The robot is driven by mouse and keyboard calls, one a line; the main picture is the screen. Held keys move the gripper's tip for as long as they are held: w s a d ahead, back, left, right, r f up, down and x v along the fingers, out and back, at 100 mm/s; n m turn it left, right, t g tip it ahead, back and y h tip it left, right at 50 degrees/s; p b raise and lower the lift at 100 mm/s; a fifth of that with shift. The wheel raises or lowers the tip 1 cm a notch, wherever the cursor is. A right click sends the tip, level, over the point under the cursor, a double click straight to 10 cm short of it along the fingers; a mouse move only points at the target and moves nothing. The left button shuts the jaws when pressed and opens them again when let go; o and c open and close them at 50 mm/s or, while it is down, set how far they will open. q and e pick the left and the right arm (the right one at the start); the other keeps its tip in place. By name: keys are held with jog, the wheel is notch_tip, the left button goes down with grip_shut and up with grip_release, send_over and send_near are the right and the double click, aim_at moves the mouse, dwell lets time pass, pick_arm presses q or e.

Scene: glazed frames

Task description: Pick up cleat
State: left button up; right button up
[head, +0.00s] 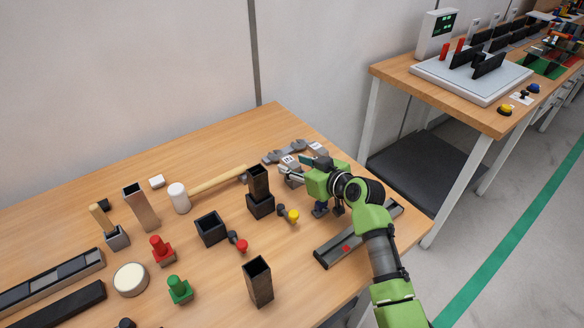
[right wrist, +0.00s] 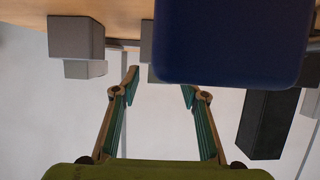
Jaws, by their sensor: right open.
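A grey metal piece with blocky ends (head: 272,157), which looks like the cleat, lies near the table's back right edge; I cannot be sure of its identity. My right gripper (head: 287,174) is low over the table, just in front of this piece, pointing left. In the right wrist view the two fingers (right wrist: 160,86) are apart with nothing between them. Grey blocks (right wrist: 76,38) show beyond the fingers there, possibly ends of the same piece. A large dark blue shape hides part of that view. My left gripper is not in view.
A black square tube (head: 259,183) stands left of the gripper, with a yellow-headed part (head: 293,216) in front. A grey rail (head: 338,247) lies under my right arm. A hammer (head: 215,181) and several blocks fill the left side. A second table (head: 400,72) stands behind right.

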jog(key=shift+w, duration=0.1)
grip_shut()
notch_tip(320, 180, up, 10)
jog(key=b, duration=0.1)
dwell(0.6)
